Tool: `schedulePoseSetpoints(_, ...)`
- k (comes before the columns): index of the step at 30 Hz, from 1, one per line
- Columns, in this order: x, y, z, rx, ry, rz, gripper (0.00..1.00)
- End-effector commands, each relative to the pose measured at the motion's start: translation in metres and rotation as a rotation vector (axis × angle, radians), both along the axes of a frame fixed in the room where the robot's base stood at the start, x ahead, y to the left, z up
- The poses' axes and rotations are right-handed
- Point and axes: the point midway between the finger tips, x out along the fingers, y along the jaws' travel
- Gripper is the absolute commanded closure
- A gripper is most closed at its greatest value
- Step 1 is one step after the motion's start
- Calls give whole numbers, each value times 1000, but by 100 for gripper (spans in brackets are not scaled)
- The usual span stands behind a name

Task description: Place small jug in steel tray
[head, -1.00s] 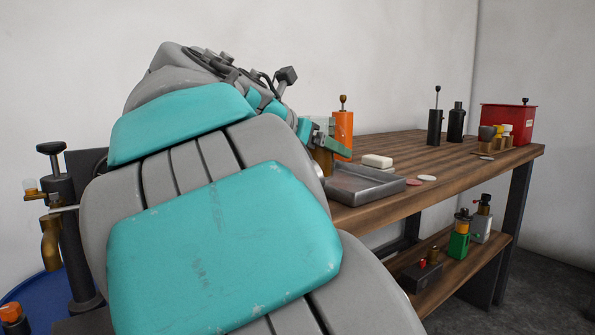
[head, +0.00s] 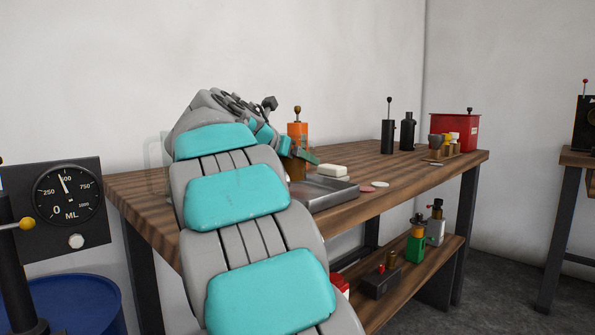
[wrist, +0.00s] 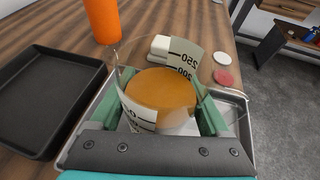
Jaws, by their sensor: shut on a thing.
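The small jug (wrist: 160,95) is clear with black graduation marks and holds orange-brown liquid. In the wrist view it is upright between the green fingers of my gripper (wrist: 170,108), which is shut on it. In the head view my gripper (head: 300,154) is at the tray's back left, with the brown liquid (head: 296,170) showing below it. The steel tray (head: 338,195) is shallow and grey on the bench. In the wrist view its rim (wrist: 238,96) shows around and beneath the jug. I cannot tell whether the jug touches the tray floor.
An orange bottle (head: 298,133) and a white block (head: 333,173) stand behind the tray. Flat discs (head: 380,184) lie to its right. A dark tray (wrist: 45,95) is left in the wrist view. A red bin (head: 462,130) is at the bench's far end.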

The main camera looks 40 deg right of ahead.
Motion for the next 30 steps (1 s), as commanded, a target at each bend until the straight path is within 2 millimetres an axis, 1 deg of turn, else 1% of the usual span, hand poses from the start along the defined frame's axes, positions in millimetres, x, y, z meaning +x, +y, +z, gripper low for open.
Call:
schedulePoseSetpoints(1, -1, 0, -9, -1, 1, -1, 100)
schedulePoseSetpoints(3, 0, 0, -18, -3, 0, 1, 100)
schedulePoseSetpoints(5, 0, 0, -22, -2, -3, 1, 100)
schedulePoseSetpoints(15, 0, 1, -24, -1, -1, 1, 100)
schedulePoseSetpoints(16, 0, 0, -25, 1, -2, 1, 17)
schedulePoseSetpoints(20, 0, 1, -25, 1, -2, 1, 2)
schedulePoseSetpoints(21, 0, 1, -25, 1, -2, 1, 0)
schedulePoseSetpoints(30, 0, 1, -24, 0, -3, 1, 0)
